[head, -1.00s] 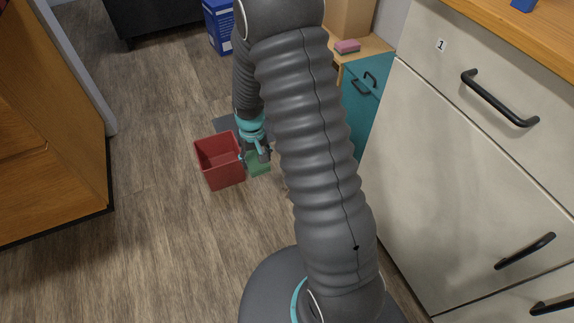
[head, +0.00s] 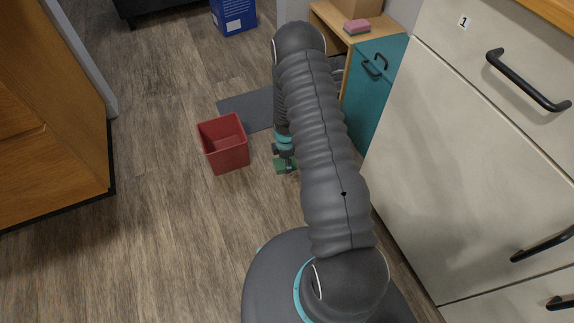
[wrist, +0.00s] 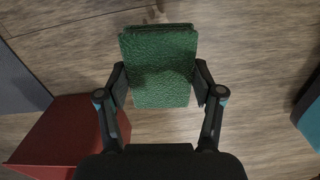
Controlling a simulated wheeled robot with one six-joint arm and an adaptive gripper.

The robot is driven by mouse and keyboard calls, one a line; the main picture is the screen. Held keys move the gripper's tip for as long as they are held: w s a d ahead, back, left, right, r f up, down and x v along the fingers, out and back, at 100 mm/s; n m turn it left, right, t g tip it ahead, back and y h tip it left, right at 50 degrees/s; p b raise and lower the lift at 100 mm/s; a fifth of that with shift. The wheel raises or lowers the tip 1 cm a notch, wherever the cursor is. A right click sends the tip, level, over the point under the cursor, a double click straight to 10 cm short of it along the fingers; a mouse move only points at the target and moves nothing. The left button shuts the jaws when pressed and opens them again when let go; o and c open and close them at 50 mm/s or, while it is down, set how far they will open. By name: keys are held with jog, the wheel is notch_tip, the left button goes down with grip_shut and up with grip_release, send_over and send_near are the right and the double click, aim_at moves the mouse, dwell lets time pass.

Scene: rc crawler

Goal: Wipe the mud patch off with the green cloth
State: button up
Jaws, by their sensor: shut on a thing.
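The green cloth (wrist: 160,85) is a folded, textured pad. My gripper (wrist: 160,88) is shut on it, with one finger at each side edge in the wrist view. In the head view the cloth (head: 284,166) is low near the floor, right of the red bin, partly hidden by my gripper (head: 286,158) and arm. I cannot tell if it touches the floor. The mud patch is not clearly visible; a small brownish mark (wrist: 156,13) shows on the floor just beyond the cloth's far edge, and I cannot tell if it is mud.
An open red bin (head: 224,143) stands just left of the cloth. A grey mat (head: 245,110) lies behind. A teal cabinet (head: 372,95) with a pink sponge (head: 357,26) on top and white drawers (head: 450,150) are on the right. Floor at left is clear.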

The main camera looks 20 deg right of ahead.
aim_at(287, 179)
jog(key=shift+s+d+f+n, duration=0.1)
jog(key=shift+d+f+n, duration=0.1)
jog(key=shift+f+n, duration=0.25)
jog(key=shift+d+f+n, duration=0.15)
jog(key=shift+f+n, duration=0.1)
jog(key=shift+f, duration=0.4)
jog(key=shift+f+b, duration=1.8)
jog(key=shift+f, duration=1.7)
jog(key=shift+d+f, duration=0.1)
jog(key=shift+f, duration=0.25)
jog(key=shift+d+r, duration=0.1)
jog(key=shift+d, duration=1.1)
jog(key=shift+c, duration=0.4)
jog(key=shift+d+p, duration=0.35)
jog(key=shift+d, duration=1.85)
jog(key=shift+d+r+p, duration=0.25)
jog(key=shift+p, duration=0.3)
jog(key=shift+a+f+b, duration=0.35)
jog(key=shift+a, duration=0.2)
jog(key=shift+a+f, duration=0.1)
jog(key=shift+a, duration=1.4)
jog(key=shift+a+b, duration=0.3)
jog(key=shift+a, duration=1.25)
jog(key=shift+a+r, duration=0.25)
jog(key=shift+r, duration=0.05)
jog(key=shift+r+p, duration=1.75)
jog(key=shift+r, duration=2.05)
